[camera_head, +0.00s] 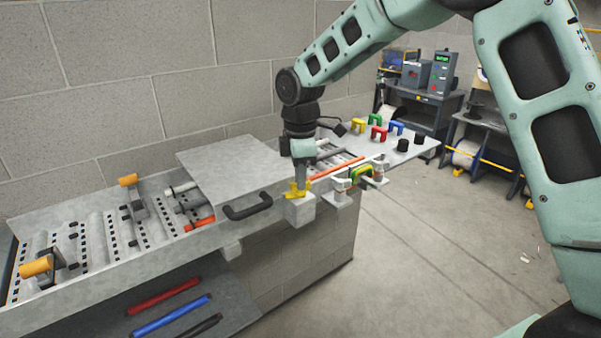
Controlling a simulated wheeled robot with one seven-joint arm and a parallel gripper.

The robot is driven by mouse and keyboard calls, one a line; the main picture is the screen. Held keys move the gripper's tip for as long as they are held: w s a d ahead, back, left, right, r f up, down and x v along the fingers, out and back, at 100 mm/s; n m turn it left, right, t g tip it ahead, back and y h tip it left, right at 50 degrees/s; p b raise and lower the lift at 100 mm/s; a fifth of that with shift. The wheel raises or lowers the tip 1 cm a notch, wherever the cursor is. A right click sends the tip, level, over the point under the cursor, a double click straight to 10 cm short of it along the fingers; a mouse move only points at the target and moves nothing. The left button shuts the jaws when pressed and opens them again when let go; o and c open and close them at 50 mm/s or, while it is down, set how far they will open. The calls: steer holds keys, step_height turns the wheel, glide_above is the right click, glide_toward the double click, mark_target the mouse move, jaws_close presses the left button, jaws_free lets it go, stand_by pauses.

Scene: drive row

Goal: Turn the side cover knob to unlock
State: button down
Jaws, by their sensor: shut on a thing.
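The side cover knob (295,194) is yellow and sits on a light grey block (301,212) at the front edge of the bench. My gripper (299,184) comes down on it from above and is shut on the knob. The fingers hide part of the knob, and its exact turn angle is hard to tell. A flat grey cover plate (235,170) with a black handle (248,206) lies just left of my gripper.
The long bench has orange-handled levers (38,265) at left. Right of my gripper are a green-and-yellow clamp piece (361,174) and a shelf (418,145) with coloured brackets and black cylinders. Coloured rods (165,297) lie on a lower ledge. The floor at right is open.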

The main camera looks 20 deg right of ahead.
steer(key=n+p, duration=0.2)
steer(key=n, duration=0.3)
steer(key=shift+w+r, duration=0.1)
steer(key=shift+n, duration=0.3)
stand_by(0.4)
steer(key=c, duration=1.5)
jaws_free()
steer(key=shift+o, duration=0.2)
step_height(320, 180, up, 17)
steer(key=b, duration=0.4)
steer(key=shift+r, duration=0.15)
steer(key=shift+a, duration=0.1)
